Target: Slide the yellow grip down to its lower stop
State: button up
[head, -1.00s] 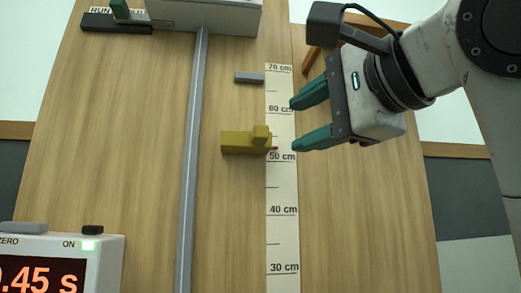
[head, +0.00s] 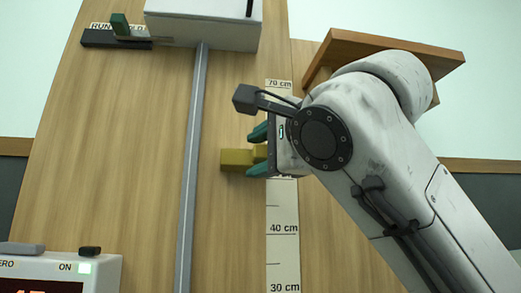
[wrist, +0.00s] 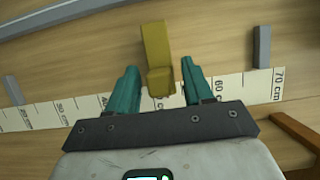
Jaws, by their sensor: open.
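The yellow grip (head: 237,159) is a block on the wooden board, beside the centimetre scale, at roughly the 50s marks. It also shows in the wrist view (wrist: 155,45), with its raised knob between my two teal fingers. My gripper (head: 258,152) is open, one finger above and one below the knob. In the wrist view my gripper (wrist: 160,82) shows a gap on both sides of the knob. In the head view the fingers and wrist hide the grip's right end and part of the scale.
The scale strip (head: 283,250) runs down the board. Grey stop blocks show in the wrist view, one near 70 cm (wrist: 262,47) and one at the low end (wrist: 14,90). A grey rail (head: 193,150) runs left of the grip. A wooden shelf (head: 390,45) juts out upper right. A timer box (head: 107,270) stands lower left.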

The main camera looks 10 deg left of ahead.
grip_shut()
dwell(0.5)
